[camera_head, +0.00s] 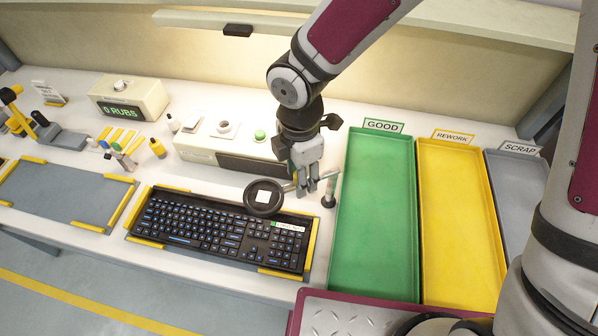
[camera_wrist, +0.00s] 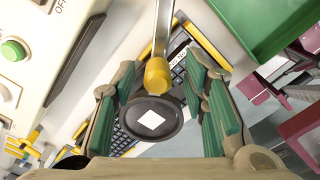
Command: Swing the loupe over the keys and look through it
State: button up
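The loupe (camera_head: 250,208) is a dark round ring with a white square showing in its middle. It is over the upper right part of the black keyboard (camera_head: 190,224). Its thin arm runs right to a short post (camera_head: 329,194). My gripper (camera_head: 311,184) points down beside the post, at the loupe's arm. In the wrist view, my gripper (camera_wrist: 166,92) has its teal-padded fingers apart. The loupe's yellow knob (camera_wrist: 157,76) lies between them with gaps on both sides. The loupe ring (camera_wrist: 137,128) shows just below the knob, with keys (camera_wrist: 178,75) behind it.
The green GOOD tray (camera_head: 345,220), yellow REWORK tray (camera_head: 460,220) and grey SCRAP tray (camera_head: 520,190) lie to the right. A beige box with a green button (camera_head: 260,135) stands behind my gripper. A counter (camera_head: 128,98) and small bottles stand left. An empty grey mat (camera_head: 65,195) lies left.

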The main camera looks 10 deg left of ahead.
notch_tip(320, 180, up, 12)
dwell(0.6)
dwell(0.4)
jog(key=d+r+m+t+h, duration=0.1)
jog(key=d+r+m, duration=0.3)
jog(key=d+m, duration=0.3)
jog(key=d+r+m+t, duration=0.2)
jog(key=d+r+m, duration=0.35)
jog(key=d, duration=0.25)
jog(key=s+d+r+m+t+y, duration=0.1)
jog(key=s+d+r+m, duration=0.3)
jog(key=s+d+m, duration=0.4)
jog(key=d+m+t, duration=0.1)
jog(key=d+m, duration=0.1)
jog(key=m, duration=0.3)
jog(key=shift+s+d+r+t, duration=0.2)
jog(key=shift+s+r+t, duration=0.1)
jog(key=shift+s+r, duration=0.05)
